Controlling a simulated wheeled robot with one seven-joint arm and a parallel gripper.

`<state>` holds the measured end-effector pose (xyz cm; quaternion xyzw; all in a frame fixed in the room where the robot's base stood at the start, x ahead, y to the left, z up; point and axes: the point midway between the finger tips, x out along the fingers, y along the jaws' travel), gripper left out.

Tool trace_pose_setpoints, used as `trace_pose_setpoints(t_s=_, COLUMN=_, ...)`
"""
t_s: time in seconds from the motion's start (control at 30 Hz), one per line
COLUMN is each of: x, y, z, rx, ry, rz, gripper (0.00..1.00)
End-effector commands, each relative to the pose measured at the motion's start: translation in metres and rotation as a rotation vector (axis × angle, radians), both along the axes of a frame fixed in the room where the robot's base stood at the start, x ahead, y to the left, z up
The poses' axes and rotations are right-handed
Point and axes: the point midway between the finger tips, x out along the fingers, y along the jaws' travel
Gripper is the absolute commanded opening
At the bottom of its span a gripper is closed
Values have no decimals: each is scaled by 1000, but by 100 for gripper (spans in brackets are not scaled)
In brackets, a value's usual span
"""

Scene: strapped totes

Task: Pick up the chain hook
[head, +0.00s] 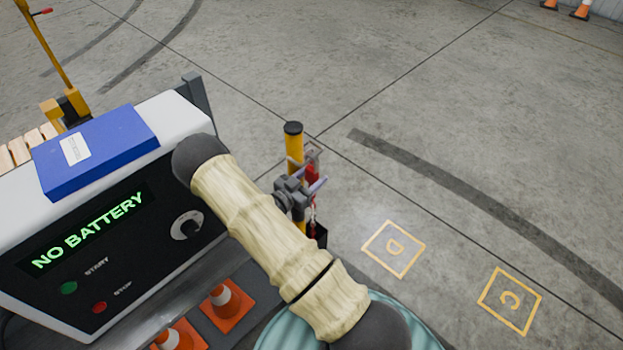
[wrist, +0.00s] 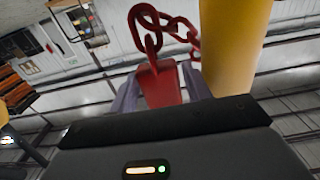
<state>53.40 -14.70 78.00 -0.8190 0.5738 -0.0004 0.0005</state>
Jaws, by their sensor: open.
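The chain hook (wrist: 160,84) is a red, flat-sided piece hanging from red chain links (wrist: 152,28) in the wrist view. In the head view the red hook (head: 312,178) is small and partly covered, beside a yellow post (head: 294,146) with a black cap. My gripper (head: 315,170) is at the post, with its pale purple fingers on either side of the red piece. In the wrist view my gripper (wrist: 162,92) is open around the hook's lower part. The hook's lower end is hidden behind the gripper body. Finger contact cannot be told.
The yellow post (wrist: 234,45) stands close to the right of the hook. A console (head: 125,225) reading "NO BATTERY", with a blue box (head: 95,150) on top, is at left. Orange cones (head: 225,301) sit below it. The floor right of the post is clear, with painted squares.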

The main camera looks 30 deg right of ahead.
Motion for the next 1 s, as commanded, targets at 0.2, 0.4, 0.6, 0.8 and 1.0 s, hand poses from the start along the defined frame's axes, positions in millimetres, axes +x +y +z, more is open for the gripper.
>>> trace_pose_setpoints(t_s=0.2, x=0, y=0, z=0, rx=0, ry=0, rz=-1, gripper=44)
trace_pose_setpoints(t_s=0.4, x=0, y=0, z=0, rx=0, ry=0, rz=0, gripper=12)
trace_pose_setpoints(t_s=0.6, x=0, y=1, z=0, rx=0, ry=0, rz=1, gripper=12)
trace_pose_setpoints(t_s=0.8, x=0, y=0, z=9, rx=-1, ry=-1, rz=0, gripper=12)
trace_pose_setpoints(t_s=1.0, x=0, y=0, z=34, rx=1, ry=-2, rz=-1, gripper=12)
